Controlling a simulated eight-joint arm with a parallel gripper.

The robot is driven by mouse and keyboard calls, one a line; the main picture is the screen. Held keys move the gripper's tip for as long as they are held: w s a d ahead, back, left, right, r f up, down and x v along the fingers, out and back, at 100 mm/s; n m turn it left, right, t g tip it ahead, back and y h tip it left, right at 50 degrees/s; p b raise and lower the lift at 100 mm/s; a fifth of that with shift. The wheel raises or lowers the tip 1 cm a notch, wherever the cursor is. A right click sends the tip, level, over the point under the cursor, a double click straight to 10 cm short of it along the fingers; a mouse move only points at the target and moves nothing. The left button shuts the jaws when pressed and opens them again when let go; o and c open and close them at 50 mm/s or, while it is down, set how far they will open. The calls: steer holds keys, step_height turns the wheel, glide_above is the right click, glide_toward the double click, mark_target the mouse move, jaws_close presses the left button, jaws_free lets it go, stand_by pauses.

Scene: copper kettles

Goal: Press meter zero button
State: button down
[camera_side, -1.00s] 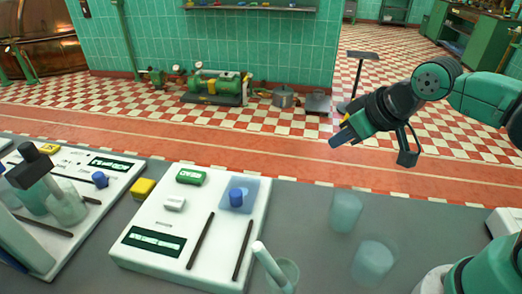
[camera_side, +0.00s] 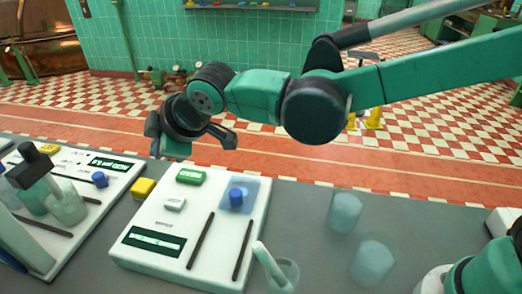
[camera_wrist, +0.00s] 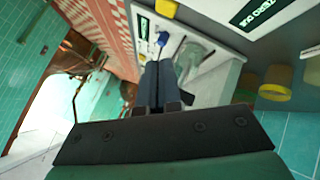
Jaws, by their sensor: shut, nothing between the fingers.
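The white meter (camera_side: 150,215) lies on the grey bench in the side view, with a dark display (camera_side: 154,241), a green button (camera_side: 191,176), a small white button (camera_side: 174,204) and a blue knob (camera_side: 236,196). The lettering is too small to tell which button is the zero one. My gripper (camera_side: 172,150) is above and behind the meter's far left corner, apart from it; its fingertips are not clear there. In the wrist view, my gripper's dark blue fingers (camera_wrist: 158,68) are together, with nothing between them.
A second white panel (camera_side: 125,182) with a blue knob (camera_side: 100,180) stands left, carrying glass vessels (camera_side: 66,204). A yellow block (camera_side: 143,188) sits between the panels.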

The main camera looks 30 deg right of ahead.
mark_target(170, 197)
steer(key=shift+f, duration=0.1)
steer(key=shift+f, duration=4.35)
steer(key=shift+f, duration=0.4)
steer(key=shift+f, duration=0.45)
steer(key=shift+r, duration=0.9)
steer(key=shift+r, duration=2.5)
